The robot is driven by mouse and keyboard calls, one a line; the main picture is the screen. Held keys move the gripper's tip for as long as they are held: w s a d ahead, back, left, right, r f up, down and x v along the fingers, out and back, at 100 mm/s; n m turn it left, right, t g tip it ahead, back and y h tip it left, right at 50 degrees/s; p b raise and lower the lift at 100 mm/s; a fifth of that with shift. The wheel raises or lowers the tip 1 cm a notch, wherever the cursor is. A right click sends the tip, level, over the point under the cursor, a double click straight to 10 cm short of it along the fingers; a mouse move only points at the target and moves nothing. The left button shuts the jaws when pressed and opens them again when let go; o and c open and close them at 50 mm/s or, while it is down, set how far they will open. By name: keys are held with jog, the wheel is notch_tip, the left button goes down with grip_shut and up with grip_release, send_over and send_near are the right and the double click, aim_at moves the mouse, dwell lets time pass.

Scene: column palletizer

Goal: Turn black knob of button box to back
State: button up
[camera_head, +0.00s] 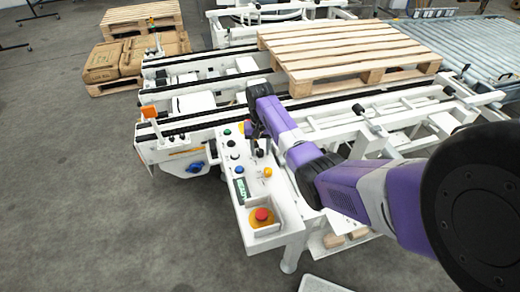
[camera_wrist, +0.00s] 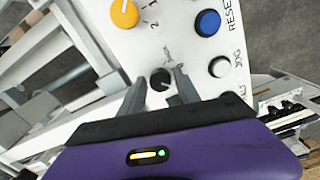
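The button box (camera_head: 262,205) stands in the middle of the head view, with a white top. Its black knob (camera_wrist: 160,81) shows in the wrist view, next to a small printed symbol. My gripper (camera_wrist: 159,76) is open, with one grey finger on each side of the knob. Gaps seem to show between the knob and both fingers; whether either touches cannot be told. The knob's exact pointing direction is hard to read. In the head view my arm reaches in from the right, and the fingers are mostly hidden by it.
Near the knob are a yellow selector (camera_wrist: 125,13), a blue button (camera_wrist: 208,22) and a white button (camera_wrist: 219,67). A red emergency stop (camera_head: 262,215) is at the box's front. White conveyor frames and a wooden pallet (camera_head: 345,50) lie behind. Open floor is at left.

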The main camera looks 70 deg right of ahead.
grip_shut()
jog(key=shift+r+n, duration=0.1)
jog(key=shift+n, duration=0.2)
jog(key=n+p, duration=0.1)
jog(key=n, duration=0.1)
jog(key=shift+n+p, duration=0.35)
jog(key=shift+n, duration=0.05)
jog(key=n+p, duration=0.1)
jog(key=n, duration=0.4)
jog(key=shift+p, duration=0.35)
jog(key=n, duration=0.5)
jog(key=shift+p, duration=0.4)
jog(key=shift+n+p, duration=0.3)
jog(key=shift+n, duration=1.9)
